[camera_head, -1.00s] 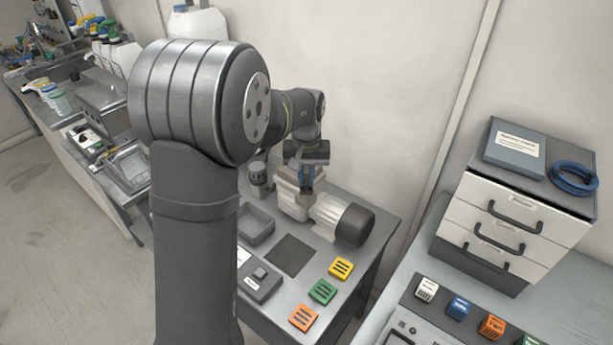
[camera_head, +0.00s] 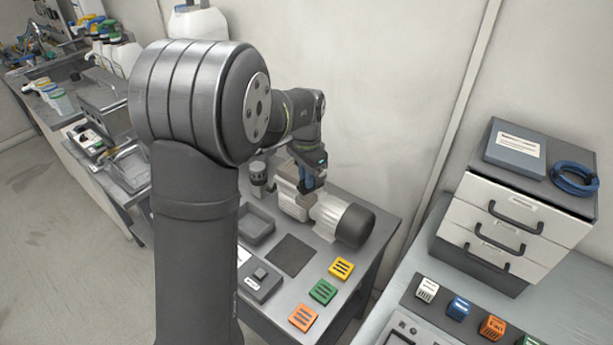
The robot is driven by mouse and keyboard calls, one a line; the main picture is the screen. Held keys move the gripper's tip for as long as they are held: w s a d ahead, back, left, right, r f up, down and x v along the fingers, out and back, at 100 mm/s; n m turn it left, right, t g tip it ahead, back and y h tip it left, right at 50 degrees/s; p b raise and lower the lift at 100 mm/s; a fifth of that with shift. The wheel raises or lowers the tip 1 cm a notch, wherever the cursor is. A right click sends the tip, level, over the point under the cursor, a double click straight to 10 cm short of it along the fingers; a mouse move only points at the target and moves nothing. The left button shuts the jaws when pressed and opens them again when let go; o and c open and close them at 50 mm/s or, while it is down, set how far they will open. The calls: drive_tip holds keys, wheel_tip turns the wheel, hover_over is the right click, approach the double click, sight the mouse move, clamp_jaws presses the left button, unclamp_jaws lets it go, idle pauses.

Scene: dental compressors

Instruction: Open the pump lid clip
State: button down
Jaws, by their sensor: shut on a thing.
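The pump (camera_head: 291,197) stands on the grey table, a pale ribbed body with a silver and black motor end (camera_head: 353,224) pointing right. My gripper (camera_head: 309,187) is at the top of the pump, pointing down, and is shut on a part there. That part is taken to be the lid clip, but it is too small and too hidden by the fingers to make out. The pump lid is mostly covered by my gripper and wrist.
An empty grey tray (camera_head: 256,223), a dark mat (camera_head: 294,255) and a switch box (camera_head: 262,280) lie in front of the pump. Yellow (camera_head: 341,268), green (camera_head: 323,291) and orange (camera_head: 303,317) blocks are nearer the front edge. The wall is close behind.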

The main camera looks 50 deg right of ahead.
drive_tip(key=m, duration=0.4)
drive_tip(key=shift+m, duration=0.3)
drive_tip(key=shift+d, duration=0.1)
idle(0.4)
drive_tip(key=c, duration=1.4)
unclamp_jaws()
drive_tip(key=shift+c, duration=0.2)
drive_tip(key=shift+r, duration=0.1)
wheel_tip(320, 180, up, 17)
drive_tip(key=shift+r, duration=0.15)
